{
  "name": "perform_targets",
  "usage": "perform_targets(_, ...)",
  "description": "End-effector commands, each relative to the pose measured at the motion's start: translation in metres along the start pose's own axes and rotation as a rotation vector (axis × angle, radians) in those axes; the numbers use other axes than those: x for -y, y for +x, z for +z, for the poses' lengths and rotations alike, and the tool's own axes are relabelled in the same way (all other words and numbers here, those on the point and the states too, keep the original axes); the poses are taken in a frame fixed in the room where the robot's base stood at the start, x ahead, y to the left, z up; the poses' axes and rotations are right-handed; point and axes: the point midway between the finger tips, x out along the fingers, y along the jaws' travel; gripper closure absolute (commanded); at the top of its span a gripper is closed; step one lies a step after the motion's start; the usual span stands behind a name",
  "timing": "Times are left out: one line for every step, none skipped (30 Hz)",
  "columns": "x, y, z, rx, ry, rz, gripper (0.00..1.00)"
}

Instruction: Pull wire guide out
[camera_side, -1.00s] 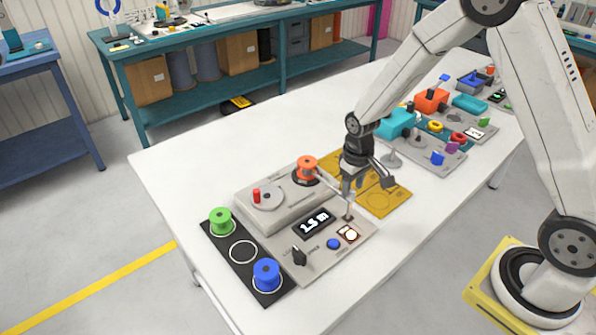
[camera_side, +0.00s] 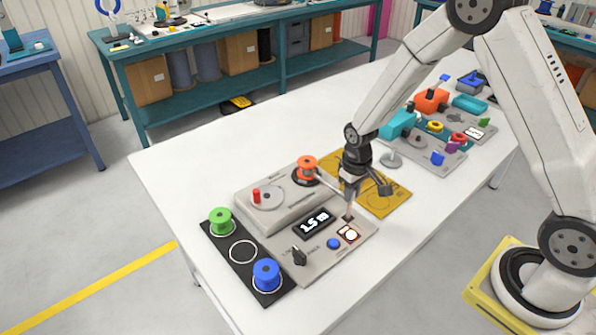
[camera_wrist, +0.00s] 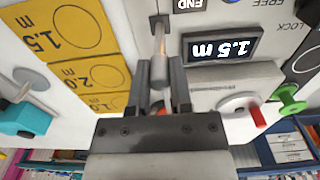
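The wire guide (camera_wrist: 159,42) is a thin pale upright rod rising from a small dark base on the grey machine panel. It also shows in the side view (camera_side: 349,210), just below my gripper (camera_side: 350,190). In the wrist view my gripper's fingers (camera_wrist: 160,75) stand on either side of the rod, very close to it. I cannot tell whether they touch it. The orange reel (camera_side: 307,164) sits on the machine to the left, with a pale arm or tube running from it towards my gripper. A bit of orange shows between the fingers.
The display reads 1.5 m (camera_side: 314,223). A blue button (camera_side: 333,244), a lit button (camera_side: 349,234) and a black knob (camera_side: 299,255) are close by. Green (camera_side: 221,220) and blue (camera_side: 266,272) reels stand on the black rack. A yellow plate (camera_side: 394,203) lies behind my gripper.

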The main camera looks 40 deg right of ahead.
Motion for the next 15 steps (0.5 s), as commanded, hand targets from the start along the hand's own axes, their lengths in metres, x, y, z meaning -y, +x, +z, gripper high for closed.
perform_targets(0.0,0.0,0.0,0.0,0.0,0.0,1.0)
perform_targets(0.0,0.0,0.001,0.0,0.0,0.0,1.0)
perform_targets(0.0,0.0,0.002,0.0,0.0,0.0,1.0)
perform_targets(0.0,0.0,0.003,0.0,0.0,0.0,1.0)
perform_targets(0.0,0.0,0.004,0.0,0.0,0.0,1.0)
perform_targets(0.0,0.0,0.006,0.001,0.0,0.0,1.0)
perform_targets(0.0,0.0,0.008,0.001,0.0,0.0,1.0)
perform_targets(0.0,0.0,0.011,0.001,0.0,0.0,1.0)
perform_targets(0.0,0.0,0.013,0.001,0.0,0.0,1.0)
perform_targets(0.0,0.0,0.016,0.001,0.0,0.0,1.0)
perform_targets(0.0,0.0,0.019,0.002,0.0,0.0,1.0)
perform_targets(0.0,-0.001,0.022,0.001,0.0,0.0,1.0)
perform_targets(0.0,-0.001,0.025,0.001,0.0,0.0,1.0)
perform_targets(0.0,0.0,0.027,0.001,0.0,0.0,1.0)
perform_targets(0.0,0.0,0.03,0.001,0.0,0.0,1.0)
